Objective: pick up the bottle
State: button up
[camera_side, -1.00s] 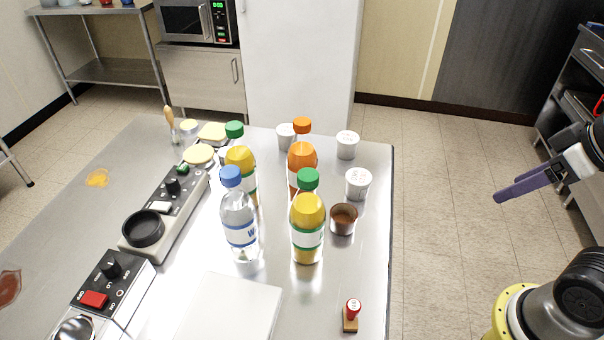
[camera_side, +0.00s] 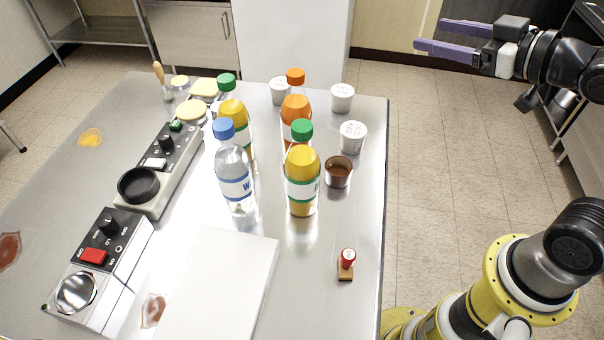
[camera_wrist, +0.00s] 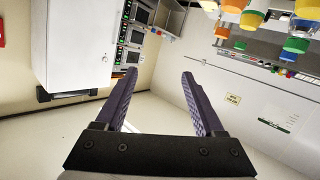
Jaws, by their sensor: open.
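Several bottles stand upright on the steel table (camera_side: 330,270) in the side view: a clear water bottle with a blue cap (camera_side: 233,172), a front yellow bottle with a green cap (camera_side: 302,170), an orange bottle with an orange cap (camera_side: 296,108), and a rear yellow bottle with a green cap (camera_side: 234,113), partly hidden. My gripper (camera_side: 428,34) is open and empty, off to the right of the table and well apart from every bottle. In the wrist view its two purple fingers (camera_wrist: 158,74) are spread with nothing between them. Bottles appear inverted at that view's top right, cut by the edge.
White tubs (camera_side: 353,137) and a brown cup (camera_side: 338,172) stand beside the bottles. A red-topped stamp (camera_side: 347,262) is near the right edge. A white board (camera_side: 225,280) lies in front. Control units (camera_side: 105,255) line the left. Open floor separates the table from my gripper.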

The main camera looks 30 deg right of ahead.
jog(key=w+a+f+n+t+y, duration=0.1)
jog(key=w+a+n+y, duration=0.15)
jog(key=a+y, duration=0.35)
jog(key=n+g+y, duration=0.3)
jog(key=g+y, duration=0.1)
jog(key=y, duration=0.1)
send_over(318, 161)
notch_tip(318, 161, down, 12)
jog(key=shift+r, duration=0.25)
jog(key=shift+x, duration=2.9)
jog(key=shift+w, duration=0.1)
jog(key=shift+d, duration=0.1)
grip_shut()
jog(key=shift+f, duration=0.1)
